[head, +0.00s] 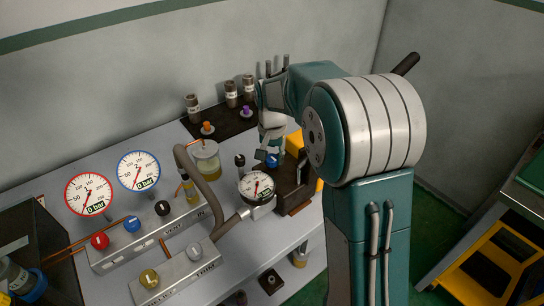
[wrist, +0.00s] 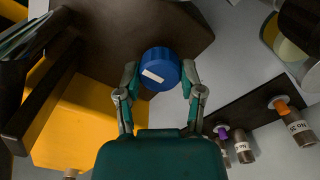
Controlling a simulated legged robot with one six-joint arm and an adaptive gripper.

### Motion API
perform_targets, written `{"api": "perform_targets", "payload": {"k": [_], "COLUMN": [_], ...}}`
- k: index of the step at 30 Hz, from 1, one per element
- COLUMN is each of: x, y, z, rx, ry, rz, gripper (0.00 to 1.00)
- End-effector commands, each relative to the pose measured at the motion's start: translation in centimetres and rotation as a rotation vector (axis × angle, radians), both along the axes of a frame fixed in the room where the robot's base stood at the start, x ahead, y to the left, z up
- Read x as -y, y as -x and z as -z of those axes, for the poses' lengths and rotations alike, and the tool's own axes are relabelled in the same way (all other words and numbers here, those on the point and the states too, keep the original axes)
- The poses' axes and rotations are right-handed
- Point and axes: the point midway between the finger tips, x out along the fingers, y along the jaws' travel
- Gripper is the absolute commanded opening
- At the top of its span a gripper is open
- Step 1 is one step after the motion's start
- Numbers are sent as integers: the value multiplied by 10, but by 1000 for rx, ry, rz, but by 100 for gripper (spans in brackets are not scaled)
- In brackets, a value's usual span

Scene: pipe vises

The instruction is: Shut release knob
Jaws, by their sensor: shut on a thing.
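A round blue knob (wrist: 160,65) with a white mark on its face sits between the two fingertips of my gripper (wrist: 160,82) in the wrist view. The fingers touch it from both sides. In the head view the blue knob (head: 272,160) shows just below my gripper (head: 268,150), on a dark brown block (head: 292,190) beside a pressure gauge (head: 256,186). My arm hides part of the block. I cannot read a label that names this knob as the release knob.
A panel with red (head: 100,241), blue and black knobs stands at left under two dial gauges reading 0 bar. A second panel (head: 175,268) is in front. A rack of small cylinders (head: 231,95) stands behind. A yellow block (wrist: 85,120) lies close by.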

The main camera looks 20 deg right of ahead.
Motion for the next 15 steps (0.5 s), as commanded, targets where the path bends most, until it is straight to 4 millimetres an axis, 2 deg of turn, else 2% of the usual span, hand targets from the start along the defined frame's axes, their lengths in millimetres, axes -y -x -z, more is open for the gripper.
{"api": "perform_targets", "payload": {"k": [14, 15], "x": [-1, -1], "y": [2, 2], "z": [4, 3], "rx": [-10, -10], "ry": [-2, -2], "rz": [14, 14], "gripper": [2, 59]}}
